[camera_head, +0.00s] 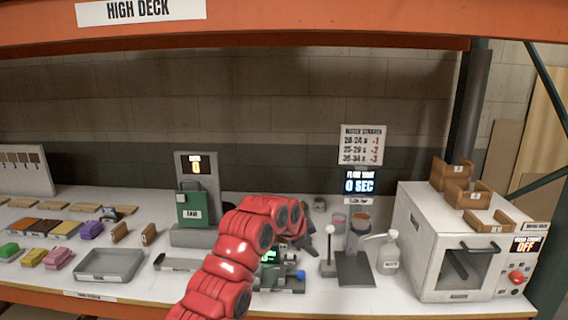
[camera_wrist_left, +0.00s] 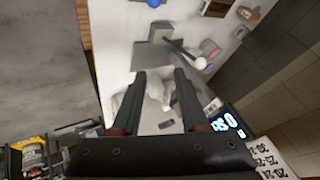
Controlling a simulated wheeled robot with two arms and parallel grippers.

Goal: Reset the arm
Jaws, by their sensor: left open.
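My red left arm reaches up from the bottom middle of the head view and bends to the right over the table. Its dark left gripper (camera_head: 306,243) is partly hidden by the arm, above the table near the flow station. In the left wrist view the left gripper (camera_wrist_left: 160,74) shows two dark parallel fingers standing apart. A pale object shows between the fingers, but I cannot tell that either finger touches it. My right gripper is in neither view.
A white bottle (camera_head: 388,258), a grey flow stand (camera_head: 354,266) and a white oven (camera_head: 440,250) stand to the right. A green-fronted machine (camera_head: 195,210) and an empty grey tray (camera_head: 110,264) are left. An orange shelf beam (camera_head: 300,26) crosses above.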

